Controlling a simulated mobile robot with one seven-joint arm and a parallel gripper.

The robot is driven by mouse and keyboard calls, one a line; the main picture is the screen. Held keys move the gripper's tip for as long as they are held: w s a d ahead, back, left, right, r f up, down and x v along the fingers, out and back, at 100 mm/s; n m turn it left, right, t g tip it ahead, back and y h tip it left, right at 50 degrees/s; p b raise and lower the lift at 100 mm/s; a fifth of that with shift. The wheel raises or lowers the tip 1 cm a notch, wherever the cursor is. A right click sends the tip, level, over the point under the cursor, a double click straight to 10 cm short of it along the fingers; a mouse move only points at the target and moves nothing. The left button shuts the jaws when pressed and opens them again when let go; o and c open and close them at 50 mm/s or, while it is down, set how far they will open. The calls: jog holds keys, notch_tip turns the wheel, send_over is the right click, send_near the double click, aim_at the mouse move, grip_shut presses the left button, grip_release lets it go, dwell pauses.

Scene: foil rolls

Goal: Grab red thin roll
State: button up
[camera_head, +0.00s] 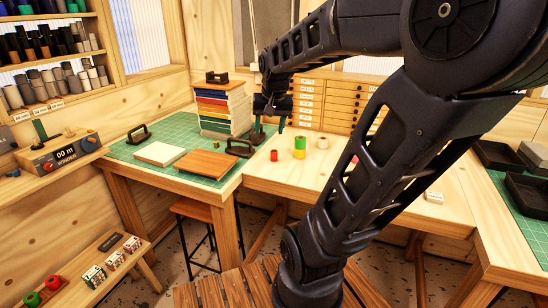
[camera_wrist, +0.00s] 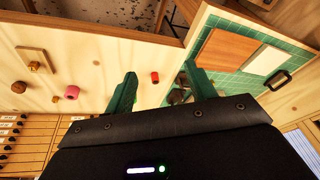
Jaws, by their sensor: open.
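A small red roll (camera_head: 274,155) stands on the pale wooden table near its left edge. My gripper (camera_head: 269,131) is open and empty, above and slightly behind the red roll in the head view. The wrist view also shows my gripper (camera_wrist: 160,72) with its fingers spread. How high the fingertips are above the table is hard to tell.
A yellow and green roll (camera_head: 299,149) and a pale roll (camera_head: 322,142) stand to the right. A pink roll (camera_wrist: 71,92) shows in the wrist view. A green mat (camera_head: 205,188) bears boards and a stack (camera_head: 222,108) close left of my gripper. Drawers (camera_head: 345,104) stand behind.

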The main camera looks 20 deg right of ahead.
jog(key=w+d+f+m+g, duration=0.1)
jog(key=w+d+f+m, duration=0.15)
jog(key=w, duration=0.45)
jog(key=w+d+f+m+g, duration=0.1)
jog(key=w+d+f+m, duration=0.15)
jog(key=w, duration=0.55)
jog(key=m+g, duration=0.1)
jog(key=m, duration=0.4)
send_over(274, 156)
jog(key=w, duration=0.2)
notch_tip(274, 156, down, 11)
jog(key=shift+s+d+f, duration=0.1)
jog(key=shift+d+f, duration=0.05)
jog(key=shift+f, duration=2.4)
jog(key=shift+s+d+f, duration=0.1)
jog(key=shift+d+f, duration=0.05)
jog(key=shift+f, duration=2.4)
jog(key=c, duration=1)
